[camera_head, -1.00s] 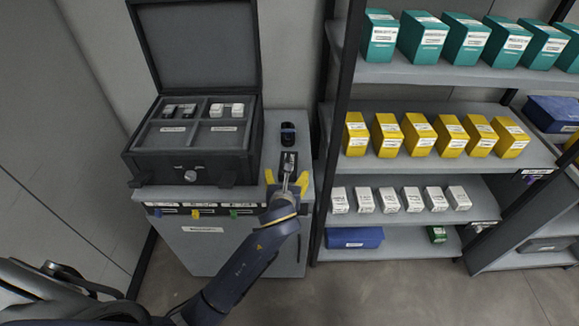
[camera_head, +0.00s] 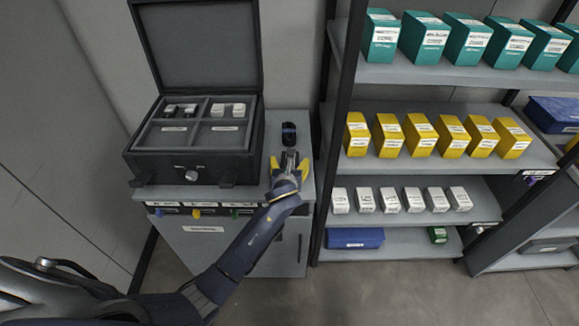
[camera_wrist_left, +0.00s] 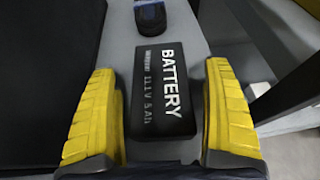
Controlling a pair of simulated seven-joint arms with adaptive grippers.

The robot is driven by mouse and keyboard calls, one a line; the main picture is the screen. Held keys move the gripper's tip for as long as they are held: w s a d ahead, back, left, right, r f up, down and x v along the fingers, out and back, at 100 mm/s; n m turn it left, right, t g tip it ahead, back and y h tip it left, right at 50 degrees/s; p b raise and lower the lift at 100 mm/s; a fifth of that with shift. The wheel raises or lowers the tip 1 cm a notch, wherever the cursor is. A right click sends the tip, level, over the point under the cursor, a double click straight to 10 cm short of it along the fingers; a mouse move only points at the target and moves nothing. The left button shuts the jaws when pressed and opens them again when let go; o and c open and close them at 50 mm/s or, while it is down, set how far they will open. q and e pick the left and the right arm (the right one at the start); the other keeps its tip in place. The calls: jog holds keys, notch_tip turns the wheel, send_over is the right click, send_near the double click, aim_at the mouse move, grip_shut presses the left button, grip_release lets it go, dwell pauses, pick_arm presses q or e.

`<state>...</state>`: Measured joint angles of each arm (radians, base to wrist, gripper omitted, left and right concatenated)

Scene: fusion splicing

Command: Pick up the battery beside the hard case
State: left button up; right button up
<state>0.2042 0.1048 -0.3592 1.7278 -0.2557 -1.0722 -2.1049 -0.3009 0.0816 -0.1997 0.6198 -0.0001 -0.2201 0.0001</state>
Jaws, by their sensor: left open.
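The battery (camera_wrist_left: 162,92), a black block with white "BATTERY" lettering, lies flat on the grey cabinet top beside the hard case. My left gripper (camera_wrist_left: 165,115) is open, with one yellow finger on each side of the battery and visible gaps between. In the head view my left gripper (camera_head: 289,166) is over the cabinet's right part and largely hides the battery. The hard case (camera_head: 195,140) is black, with its lid open, to the left of the gripper. My right gripper is in neither view.
A small black device with a blue band (camera_head: 289,133) stands just behind the battery; it also shows in the wrist view (camera_wrist_left: 150,17). The shelf rack (camera_head: 440,160) with teal, yellow and white boxes is close on the right. The cabinet (camera_head: 235,240) has a narrow clear front strip.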

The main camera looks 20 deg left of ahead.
pick_arm(q)
jog(key=shift+w+f, duration=0.1)
jog(key=shift+w, duration=0.1)
jog(key=c, duration=1.7)
